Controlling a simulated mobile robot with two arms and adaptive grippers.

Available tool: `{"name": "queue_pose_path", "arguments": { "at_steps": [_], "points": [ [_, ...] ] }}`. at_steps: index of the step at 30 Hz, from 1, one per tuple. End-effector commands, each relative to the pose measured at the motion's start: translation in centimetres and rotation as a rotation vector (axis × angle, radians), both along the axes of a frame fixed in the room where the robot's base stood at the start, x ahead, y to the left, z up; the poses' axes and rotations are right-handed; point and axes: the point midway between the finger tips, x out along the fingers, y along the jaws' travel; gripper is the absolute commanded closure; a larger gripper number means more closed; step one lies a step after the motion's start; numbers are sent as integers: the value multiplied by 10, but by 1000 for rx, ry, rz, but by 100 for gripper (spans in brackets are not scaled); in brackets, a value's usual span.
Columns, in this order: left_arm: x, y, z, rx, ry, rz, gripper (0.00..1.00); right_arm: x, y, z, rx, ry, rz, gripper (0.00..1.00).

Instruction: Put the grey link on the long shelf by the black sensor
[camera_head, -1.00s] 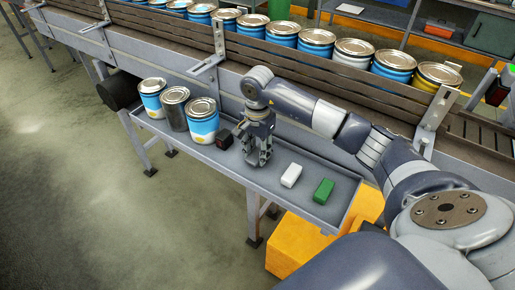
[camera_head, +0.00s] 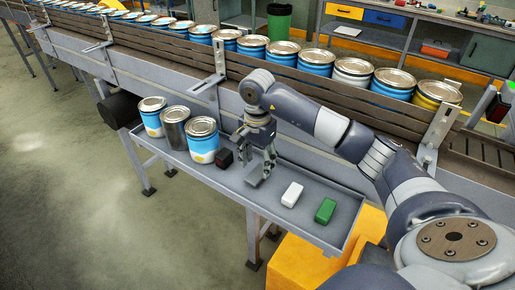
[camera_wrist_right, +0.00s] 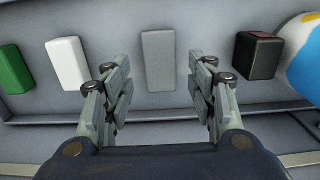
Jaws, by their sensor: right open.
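The grey link (camera_head: 255,178) lies flat on the long shelf (camera_head: 233,186), between the black sensor (camera_head: 224,158) and the white block. It shows as a pale grey rectangle in the right wrist view (camera_wrist_right: 157,60), with the sensor (camera_wrist_right: 258,56) to its right, a gap between them. My right gripper (camera_head: 262,157) is just above the link, pointing down. In the wrist view its two fingers (camera_wrist_right: 160,98) are spread, with nothing between them, and the link shows beyond them. My left gripper is not in view.
A white block (camera_head: 292,194) and a green block (camera_head: 325,210) lie on the shelf to the right. Several cans (camera_head: 203,140) stand at its left end. A conveyor with many cans (camera_head: 353,72) runs behind. A yellow box (camera_head: 300,262) is below.

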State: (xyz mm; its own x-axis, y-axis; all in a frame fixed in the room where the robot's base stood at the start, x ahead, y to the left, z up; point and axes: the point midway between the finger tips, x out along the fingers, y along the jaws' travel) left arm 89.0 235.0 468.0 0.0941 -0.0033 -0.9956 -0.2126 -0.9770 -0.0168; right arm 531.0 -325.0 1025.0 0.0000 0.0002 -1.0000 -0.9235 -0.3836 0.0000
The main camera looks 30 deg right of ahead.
Motion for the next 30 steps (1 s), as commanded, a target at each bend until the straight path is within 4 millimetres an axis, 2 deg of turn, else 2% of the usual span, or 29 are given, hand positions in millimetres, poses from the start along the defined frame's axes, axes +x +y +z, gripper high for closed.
{"name": "queue_pose_path", "arguments": {
  "at_steps": [1, 6, 9, 12, 18, 30],
  "points": [
    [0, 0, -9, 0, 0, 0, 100, 2, -1, 10, -3, -9, 0, 48],
    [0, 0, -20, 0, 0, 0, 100, 1, 0, 46, -1, -5, 0, 48],
    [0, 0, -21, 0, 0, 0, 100, 1, -1, 64, -2, -4, -1, 48],
    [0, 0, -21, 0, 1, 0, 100, 0, -1, 74, -1, -2, -1, 48],
    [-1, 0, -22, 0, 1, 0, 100, 0, -1, 81, -2, 1, -1, 48],
    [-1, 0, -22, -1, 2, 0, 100, 0, 0, 81, 0, 1, -1, 48]
  ]
}}
